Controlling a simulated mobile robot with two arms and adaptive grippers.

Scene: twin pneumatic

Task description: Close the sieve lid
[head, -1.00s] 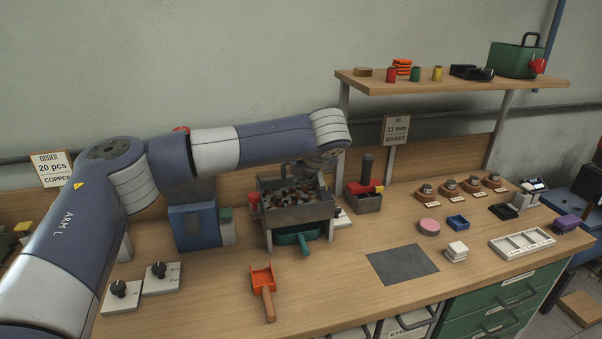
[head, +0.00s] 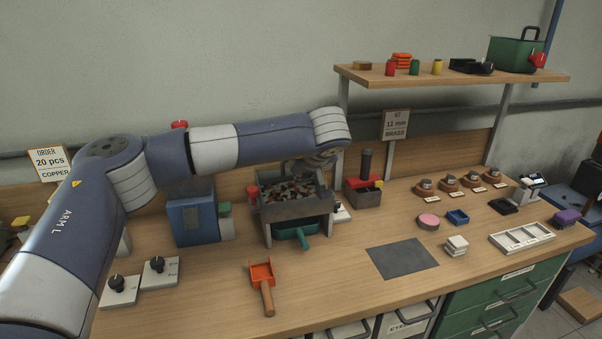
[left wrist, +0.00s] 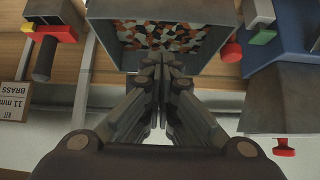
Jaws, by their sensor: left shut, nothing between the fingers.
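The sieve (head: 294,210) is a dark grey open-topped box on legs at the back middle of the bench. Mixed brown, red, white and greenish pieces lie inside and show from above, so its top is uncovered. The sieve also fills the top middle of the left wrist view (left wrist: 202,63). I cannot make out the lid as a separate part. My left gripper (left wrist: 158,62) is shut and empty, with its fingertips at the sieve's edge; whether they touch it is unclear. In the head view its fingers are mostly hidden under the wrist. My right gripper is not in view.
A green tray (head: 293,232) sits under the sieve, with a red knob (head: 252,191) at its left. A blue machine (head: 192,221) stands left, and a grey bin with a dark post (head: 364,192) right. An orange scoop (head: 262,280) lies in front.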

